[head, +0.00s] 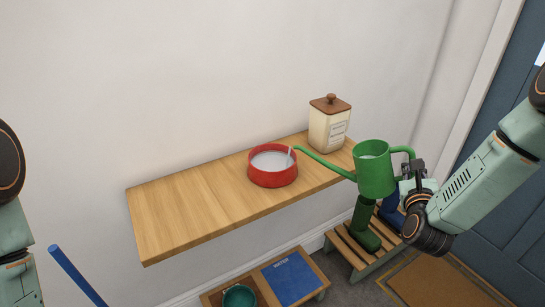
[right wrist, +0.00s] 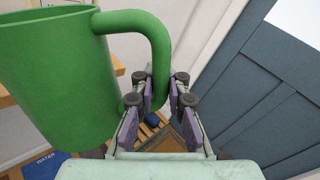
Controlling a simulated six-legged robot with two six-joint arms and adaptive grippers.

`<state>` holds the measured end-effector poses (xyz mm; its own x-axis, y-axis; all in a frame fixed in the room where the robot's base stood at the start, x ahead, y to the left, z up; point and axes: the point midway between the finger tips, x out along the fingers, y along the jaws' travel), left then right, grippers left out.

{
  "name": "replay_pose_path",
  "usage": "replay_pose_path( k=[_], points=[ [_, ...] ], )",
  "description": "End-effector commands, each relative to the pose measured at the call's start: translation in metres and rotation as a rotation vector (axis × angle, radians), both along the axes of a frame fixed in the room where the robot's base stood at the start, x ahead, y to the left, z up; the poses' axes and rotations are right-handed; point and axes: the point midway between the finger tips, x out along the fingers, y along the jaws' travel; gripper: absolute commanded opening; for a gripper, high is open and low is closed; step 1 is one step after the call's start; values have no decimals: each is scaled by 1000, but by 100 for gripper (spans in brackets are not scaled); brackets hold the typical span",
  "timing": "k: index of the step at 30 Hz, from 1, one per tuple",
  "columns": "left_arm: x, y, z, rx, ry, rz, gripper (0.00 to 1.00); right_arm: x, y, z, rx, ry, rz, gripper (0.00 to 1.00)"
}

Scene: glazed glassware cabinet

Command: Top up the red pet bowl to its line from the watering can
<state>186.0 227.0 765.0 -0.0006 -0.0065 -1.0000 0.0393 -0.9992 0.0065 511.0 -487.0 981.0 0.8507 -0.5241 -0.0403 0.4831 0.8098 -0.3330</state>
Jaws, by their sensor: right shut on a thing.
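The red pet bowl (head: 259,179) sits on the wooden wall shelf and holds pale water; I cannot make out its line. The green watering can (head: 374,177) is in the air beyond the shelf's front right edge, its spout reaching left to the bowl's rim. A thin pale streak at the spout tip runs down into the bowl, apparently water. My right gripper (head: 414,172) is shut on the can's handle, which also shows between the fingers (right wrist: 162,88) in the right wrist view. My left arm shows at the left edge, but its gripper is out of frame.
A cream canister (head: 329,130) with a wooden lid stands at the shelf's (head: 185,215) right end. Below are a slatted bench (head: 349,250) with green and blue boots, and a low wooden stand with a blue "WATER" panel (head: 290,279) and a teal bowl (head: 239,297).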

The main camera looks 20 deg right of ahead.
Motion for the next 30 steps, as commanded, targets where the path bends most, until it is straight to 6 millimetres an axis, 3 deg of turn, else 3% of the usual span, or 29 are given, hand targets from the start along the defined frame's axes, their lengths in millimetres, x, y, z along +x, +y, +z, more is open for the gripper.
replay_pose_path(
  k=[30],
  points=[
    [0,0,5,0,0,0,28,3,3,6,-24,10,0,0]
  ],
)
